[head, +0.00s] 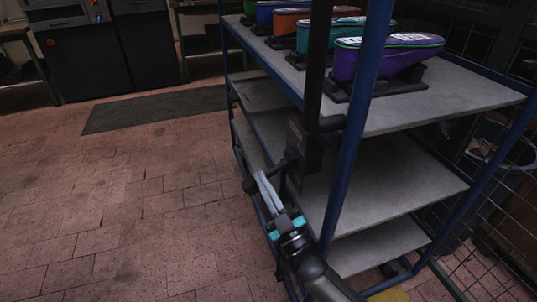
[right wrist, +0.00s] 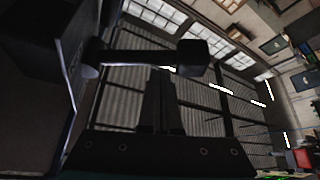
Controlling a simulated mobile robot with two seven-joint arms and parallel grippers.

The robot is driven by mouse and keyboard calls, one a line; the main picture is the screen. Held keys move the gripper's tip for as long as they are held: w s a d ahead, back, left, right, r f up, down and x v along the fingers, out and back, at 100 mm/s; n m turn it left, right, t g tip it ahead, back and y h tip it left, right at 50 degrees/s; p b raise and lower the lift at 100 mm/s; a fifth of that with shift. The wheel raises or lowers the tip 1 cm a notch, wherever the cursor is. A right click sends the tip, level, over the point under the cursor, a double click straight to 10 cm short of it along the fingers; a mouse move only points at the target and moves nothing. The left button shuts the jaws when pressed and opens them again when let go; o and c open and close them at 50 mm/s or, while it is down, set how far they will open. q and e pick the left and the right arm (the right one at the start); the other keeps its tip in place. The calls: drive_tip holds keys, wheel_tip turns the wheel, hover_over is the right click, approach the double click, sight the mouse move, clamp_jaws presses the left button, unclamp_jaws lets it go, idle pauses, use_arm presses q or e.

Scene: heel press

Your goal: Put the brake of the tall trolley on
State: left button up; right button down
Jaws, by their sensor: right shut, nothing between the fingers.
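The tall trolley (head: 352,170) has blue posts and grey shelves and stands at the right of the head view. A black box (head: 305,148) is on its near side by a dark upright pole. A short dark lever with a knob (head: 250,186) sticks out from this box to the left. The right wrist view shows the lever's knob (right wrist: 191,57) and the box (right wrist: 35,40) at upper left. My right gripper (head: 263,180) is shut and empty. In the wrist view its fingertips (right wrist: 160,76) are close under the lever, between box and knob; contact is unclear. My left gripper is not in view.
Several coloured shoes (head: 385,58) on dark holders stand on the trolley's top shelf. The lower shelves look empty. A wire fence (head: 487,225) is at right. A dark mat (head: 155,108) lies on the open brick floor at left, before dark cabinets (head: 95,50).

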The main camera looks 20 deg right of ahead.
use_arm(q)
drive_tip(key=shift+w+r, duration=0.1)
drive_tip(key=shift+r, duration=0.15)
use_arm(e)
drive_tip(key=shift+d+f, duration=0.1)
drive_tip(key=shift+f, duration=0.15)
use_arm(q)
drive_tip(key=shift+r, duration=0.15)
use_arm(e)
drive_tip(key=shift+r, duration=0.15)
